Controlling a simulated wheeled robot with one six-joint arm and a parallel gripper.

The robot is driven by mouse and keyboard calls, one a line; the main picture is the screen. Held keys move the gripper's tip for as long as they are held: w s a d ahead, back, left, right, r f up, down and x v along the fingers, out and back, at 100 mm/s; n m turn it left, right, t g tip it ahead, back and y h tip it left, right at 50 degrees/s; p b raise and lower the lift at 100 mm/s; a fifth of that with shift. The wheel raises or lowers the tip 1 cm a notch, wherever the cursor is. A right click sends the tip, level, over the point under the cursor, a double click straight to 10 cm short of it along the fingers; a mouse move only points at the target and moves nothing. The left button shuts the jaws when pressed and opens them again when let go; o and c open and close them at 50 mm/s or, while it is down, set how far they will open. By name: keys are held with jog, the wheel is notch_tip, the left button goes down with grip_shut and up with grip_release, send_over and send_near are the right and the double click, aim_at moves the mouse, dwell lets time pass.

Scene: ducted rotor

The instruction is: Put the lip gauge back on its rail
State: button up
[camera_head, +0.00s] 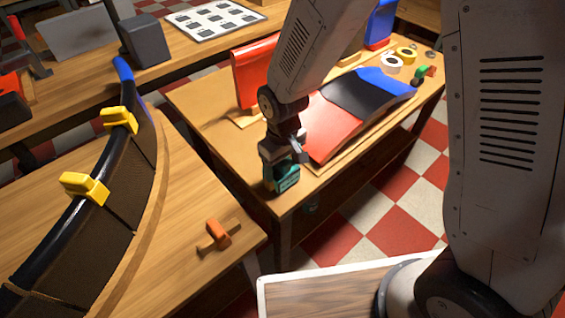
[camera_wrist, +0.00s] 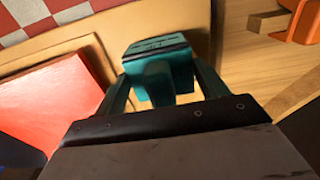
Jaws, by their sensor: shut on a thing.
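My gripper (camera_head: 281,158) points down over the near corner of the middle table and is shut on a teal block, which I take to be the lip gauge (camera_head: 284,180). In the wrist view the teal gauge (camera_wrist: 158,48) sits between the two fingers of my gripper (camera_wrist: 160,78). Whether the gauge touches the tabletop I cannot tell. No rail is clearly identifiable. A curved dark duct section (camera_head: 75,235) with a glossy black lip stands on the left bench, with two yellow clips (camera_head: 84,188) on its lip.
An orange piece on a small wooden bar (camera_head: 218,234) lies on the left bench. On the middle table (camera_head: 208,105) are an upright red panel (camera_head: 256,72), a red, black and blue curved panel (camera_head: 333,127) and tape rolls (camera_head: 391,64). Checkered floor lies beyond its right edge.

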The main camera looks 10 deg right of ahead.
jog(key=shift+f, duration=0.1)
jog(key=o, duration=1.2)
notch_tip(320, 180, up, 8)
jog(key=shift+f, duration=0.1)
